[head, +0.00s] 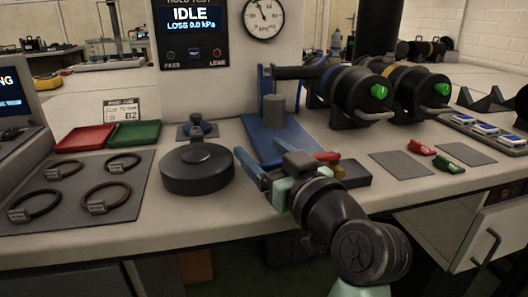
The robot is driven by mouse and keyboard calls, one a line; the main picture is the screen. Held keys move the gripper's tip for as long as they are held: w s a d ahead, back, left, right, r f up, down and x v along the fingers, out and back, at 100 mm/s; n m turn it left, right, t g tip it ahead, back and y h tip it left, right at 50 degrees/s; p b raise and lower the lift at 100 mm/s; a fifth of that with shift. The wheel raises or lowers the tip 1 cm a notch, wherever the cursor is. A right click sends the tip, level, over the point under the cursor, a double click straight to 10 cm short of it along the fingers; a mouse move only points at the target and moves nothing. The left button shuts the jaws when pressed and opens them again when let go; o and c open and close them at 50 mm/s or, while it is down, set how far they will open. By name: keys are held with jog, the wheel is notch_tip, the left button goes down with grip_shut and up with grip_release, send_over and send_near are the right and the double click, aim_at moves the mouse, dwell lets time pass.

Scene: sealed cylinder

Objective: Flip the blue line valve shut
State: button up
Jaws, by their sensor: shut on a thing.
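My gripper (303,176) is at the front of the bench, in front of the blue fixture. Its body and wrist block the view of its fingertips. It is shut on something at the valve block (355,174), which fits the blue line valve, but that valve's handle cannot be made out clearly. A red lever (327,157) on a brass body shows just right of the gripper. A blue bar (250,168) slants down toward the gripper's left side; whether they touch cannot be told.
The blue fixture (268,138) holds a grey cylinder (273,104) behind. Left are a round black lid (196,168) and a mat (72,214) with several rings. Red and green clips (448,164) lie right. The display (189,17) reads IDLE.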

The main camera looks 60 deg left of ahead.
jog(key=shift+w+a+r+m+t+p, duration=0.1)
jog(key=shift+w+m+t+p, duration=0.05)
jog(key=shift+m+t+p, duration=0.8)
jog(key=shift+w+m+t+h+p, duration=0.25)
jog(key=shift+m+t+h+p, duration=0.35)
jog(key=shift+t, duration=0.75)
jog(key=o, duration=1.1)
jog(key=p+v, duration=0.2)
jog(key=v, duration=1.1)
